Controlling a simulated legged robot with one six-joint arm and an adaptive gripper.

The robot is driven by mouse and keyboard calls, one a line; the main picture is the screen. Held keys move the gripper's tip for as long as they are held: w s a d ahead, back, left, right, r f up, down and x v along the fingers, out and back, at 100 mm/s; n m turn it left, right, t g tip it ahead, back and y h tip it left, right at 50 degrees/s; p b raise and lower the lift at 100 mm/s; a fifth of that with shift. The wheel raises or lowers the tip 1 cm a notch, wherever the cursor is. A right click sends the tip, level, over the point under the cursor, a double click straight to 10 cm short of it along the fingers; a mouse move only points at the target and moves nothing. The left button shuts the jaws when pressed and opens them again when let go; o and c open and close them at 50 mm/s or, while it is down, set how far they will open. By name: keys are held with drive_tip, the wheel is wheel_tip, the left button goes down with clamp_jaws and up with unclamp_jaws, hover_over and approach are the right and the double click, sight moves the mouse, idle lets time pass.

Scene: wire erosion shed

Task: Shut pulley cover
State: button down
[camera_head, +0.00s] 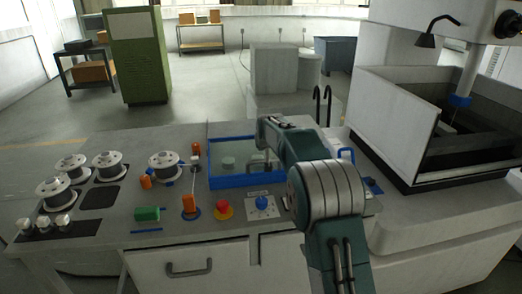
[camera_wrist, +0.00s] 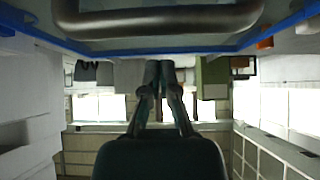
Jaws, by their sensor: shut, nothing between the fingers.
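The pulley cover (camera_head: 246,180) is a clear panel with a blue frame on the console, left of my arm. Pale round pulleys (camera_head: 228,163) show through its pane. I cannot tell its exact tilt from the head view. In the wrist view its blue edge (camera_wrist: 160,51) crosses the top, with a dark curved bar (camera_wrist: 160,22) in front of it. My gripper (camera_wrist: 162,64) is shut and empty; its fingertips appear just below the blue edge in the picture. I cannot tell whether they touch it. In the head view my arm hides the fingers and the cover's right part.
Several spools (camera_head: 165,165) stand left on the console. A red button (camera_head: 223,209), a blue knob (camera_head: 262,202) and a green block (camera_head: 146,214) lie near its front. The walled machine tank (camera_head: 395,128) is close on the right. Open floor lies behind the console.

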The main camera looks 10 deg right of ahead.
drive_tip(key=s+r, duration=0.4)
drive_tip(key=s, duration=0.5)
drive_tip(key=s+r+g, duration=0.1)
drive_tip(key=s+r, duration=0.4)
drive_tip(key=s, duration=0.4)
drive_tip(key=s+r, duration=0.4)
drive_tip(key=s, duration=0.6)
drive_tip(key=s+f+g, duration=0.1)
drive_tip(key=s+f, duration=0.2)
drive_tip(key=s, duration=0.9)
drive_tip(key=s+f+g, duration=0.1)
drive_tip(key=s+f, duration=0.3)
drive_tip(key=s, duration=0.8)
drive_tip(key=shift+s+f, duration=0.15)
drive_tip(key=shift+f, duration=0.15)
drive_tip(key=shift+a, duration=0.1)
